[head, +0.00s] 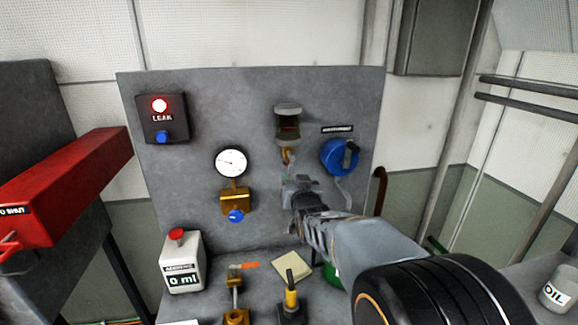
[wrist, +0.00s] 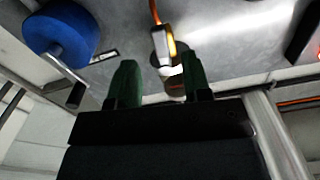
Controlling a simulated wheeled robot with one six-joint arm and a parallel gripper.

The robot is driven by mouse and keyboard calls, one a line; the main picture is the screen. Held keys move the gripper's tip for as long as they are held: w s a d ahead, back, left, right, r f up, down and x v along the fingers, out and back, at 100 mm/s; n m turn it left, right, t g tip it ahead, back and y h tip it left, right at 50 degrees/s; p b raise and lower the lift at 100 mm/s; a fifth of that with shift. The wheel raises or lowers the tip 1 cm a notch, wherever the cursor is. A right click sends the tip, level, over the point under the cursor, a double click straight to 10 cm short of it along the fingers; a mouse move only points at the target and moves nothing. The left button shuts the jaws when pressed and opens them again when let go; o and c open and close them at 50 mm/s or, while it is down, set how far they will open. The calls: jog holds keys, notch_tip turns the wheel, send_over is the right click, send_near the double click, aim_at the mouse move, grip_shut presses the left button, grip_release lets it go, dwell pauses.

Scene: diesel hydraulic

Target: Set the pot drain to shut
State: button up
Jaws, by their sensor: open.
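A small pot with a glass body and grey cap (head: 288,122) is mounted on the grey panel in the head view. An orange-brown drain fitting (head: 287,157) hangs under it. My gripper (head: 298,184) is just below the fitting in the head view, with its arm reaching in from the lower right. In the wrist view, my gripper's two green fingers (wrist: 160,84) are apart with nothing held between them. A pale fitting with an orange edge (wrist: 163,45) shows just beyond and between the fingertips. I cannot tell whether they touch it, or the drain's setting.
A blue round knob with a black handle (head: 340,157) is right of the pot. A white container (head: 182,265) stands on the bench below.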

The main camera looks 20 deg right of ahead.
aim_at(291, 172)
jog(key=p+x, duration=0.2)
jog(key=x, duration=0.6)
jog(key=shift+c, duration=0.3)
grip_shut()
